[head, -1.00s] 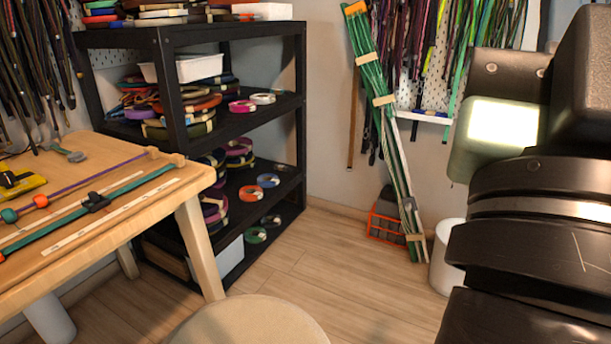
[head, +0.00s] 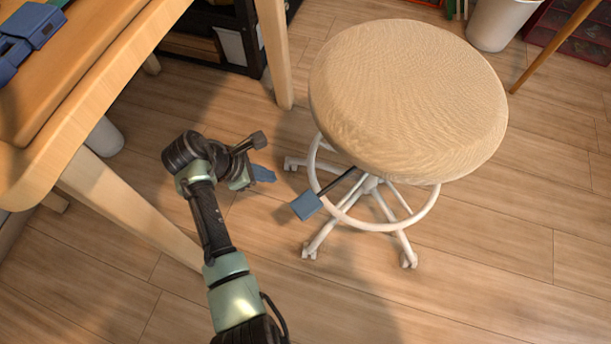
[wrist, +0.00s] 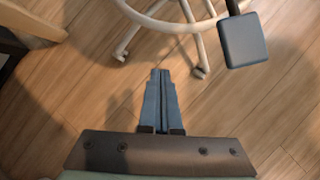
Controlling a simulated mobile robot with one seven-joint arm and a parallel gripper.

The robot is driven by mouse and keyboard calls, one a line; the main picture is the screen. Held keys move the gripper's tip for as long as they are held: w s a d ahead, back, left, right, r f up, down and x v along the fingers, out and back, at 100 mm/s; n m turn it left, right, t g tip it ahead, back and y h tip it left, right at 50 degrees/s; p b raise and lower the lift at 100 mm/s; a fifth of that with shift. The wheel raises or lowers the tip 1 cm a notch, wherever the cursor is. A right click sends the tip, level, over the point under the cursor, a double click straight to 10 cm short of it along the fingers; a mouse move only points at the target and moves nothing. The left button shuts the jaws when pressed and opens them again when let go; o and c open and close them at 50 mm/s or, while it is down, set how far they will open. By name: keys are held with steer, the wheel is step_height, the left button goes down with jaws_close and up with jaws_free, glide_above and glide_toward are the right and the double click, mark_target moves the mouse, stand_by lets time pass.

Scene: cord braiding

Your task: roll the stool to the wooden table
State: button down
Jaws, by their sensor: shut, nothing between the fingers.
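The stool (head: 408,95) has a round beige padded seat, a white foot ring and a white base on casters. It stands on the floor right of the wooden table (head: 100,110), with a floor gap between them. A lever with a blue-grey paddle (head: 307,205) sticks out from under the seat; the paddle shows large in the wrist view (wrist: 243,40). My gripper (head: 262,174) is between the table and the stool, left of the base and apart from it. In the wrist view my blue fingers (wrist: 161,75) are together and empty, pointing toward the white base (wrist: 185,15).
Table legs (head: 273,50) stand behind and left of my arm. A dark shelf (head: 215,35) is at the back. A white bin (head: 497,22) and a dark red crate (head: 572,35) stand at back right. The wooden floor (head: 490,270) in front and right of the stool is clear.

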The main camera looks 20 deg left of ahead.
steer(key=w+d+f+b, duration=0.4)
steer(key=d+f+b, duration=0.3)
steer(key=f+b, duration=0.3)
steer(key=shift+w+d+n+h+b, duration=0.3)
steer(key=shift+w+n, duration=0.05)
steer(key=shift+n, duration=0.05)
steer(key=shift+d, duration=0.1)
steer(key=w+d+p, duration=0.3)
steer(key=p, duration=0.1)
steer(key=shift+w+d, duration=0.25)
steer(key=shift+d, duration=0.15)
steer(key=shift+s+a, duration=0.1)
